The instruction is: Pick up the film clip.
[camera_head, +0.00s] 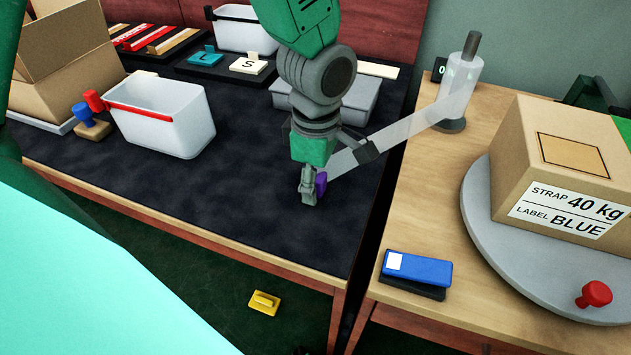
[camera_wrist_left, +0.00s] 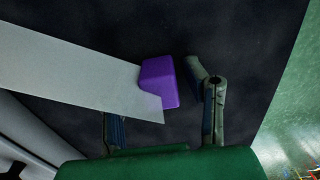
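The purple film clip (camera_head: 321,183) sits at the free end of a translucent film strip (camera_head: 385,137). The strip runs from a roll at the right out over the dark table. My left gripper (camera_head: 309,190) is at the clip, low over the table. In the left wrist view the clip (camera_wrist_left: 159,82) lies between my spread fingers (camera_wrist_left: 160,98), with a gap to the right finger. The film (camera_wrist_left: 75,70) covers part of the left finger, so contact there is hidden. My right gripper is not in view.
A blue stapler-like tool (camera_head: 420,269) and a carton (camera_head: 560,165) on a grey turntable (camera_head: 470,215) are right. A gap separates the tables. A yellow item (camera_head: 263,303) lies on the floor.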

